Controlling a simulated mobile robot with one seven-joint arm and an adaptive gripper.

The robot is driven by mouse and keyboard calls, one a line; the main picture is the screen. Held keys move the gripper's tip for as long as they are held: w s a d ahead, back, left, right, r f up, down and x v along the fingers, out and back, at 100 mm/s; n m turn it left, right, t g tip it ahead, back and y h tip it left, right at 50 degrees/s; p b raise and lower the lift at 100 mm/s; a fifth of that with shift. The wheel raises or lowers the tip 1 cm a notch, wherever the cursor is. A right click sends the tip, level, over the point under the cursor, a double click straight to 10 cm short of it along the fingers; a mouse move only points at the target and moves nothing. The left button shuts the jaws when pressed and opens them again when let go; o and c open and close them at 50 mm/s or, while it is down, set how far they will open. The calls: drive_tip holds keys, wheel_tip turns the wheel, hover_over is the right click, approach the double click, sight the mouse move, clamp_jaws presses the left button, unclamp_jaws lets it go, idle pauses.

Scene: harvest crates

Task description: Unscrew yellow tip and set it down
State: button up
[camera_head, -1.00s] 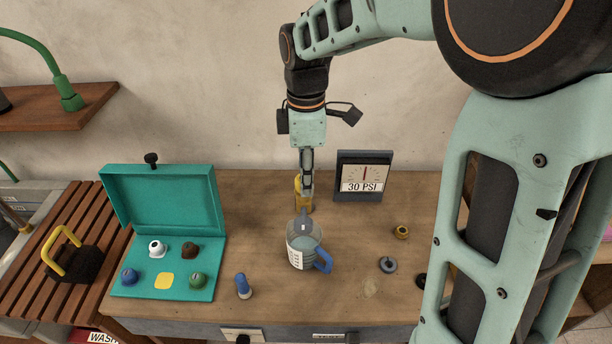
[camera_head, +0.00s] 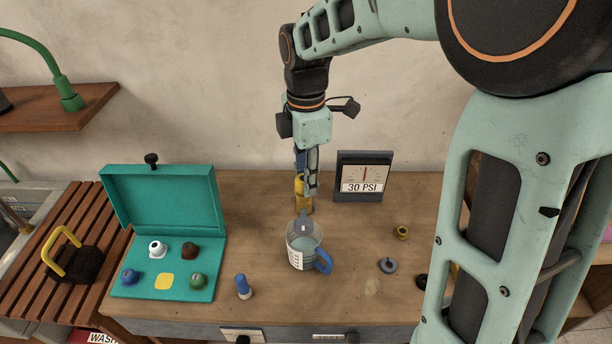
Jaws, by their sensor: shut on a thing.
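My gripper (camera_head: 310,188) points down at the back of the workbench, shut on the yellow tip (camera_head: 299,185). The yellow tip is partly hidden behind my fingers, and a yellow part also shows lower down, just behind the jug. I cannot tell whether the tip is still joined to what is under it. The open teal case (camera_head: 120,282) stands at the left with white, brown, blue and green tips in it. A flat yellow square (camera_head: 164,281) on its floor bears no tip.
A clear jug (camera_head: 296,258) with a blue handle stands just in front of my gripper. A blue-topped piece (camera_head: 243,286), a brass ring (camera_head: 401,232) and a grey ring (camera_head: 388,265) lie on the bench (camera_head: 345,290).

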drive_tip(key=shift+n, duration=0.8)
drive_tip(key=o, duration=0.6)
drive_tip(key=shift+o, duration=0.2)
drive_tip(key=shift+m, duration=0.8)
drive_tip(key=shift+m, duration=0.9)
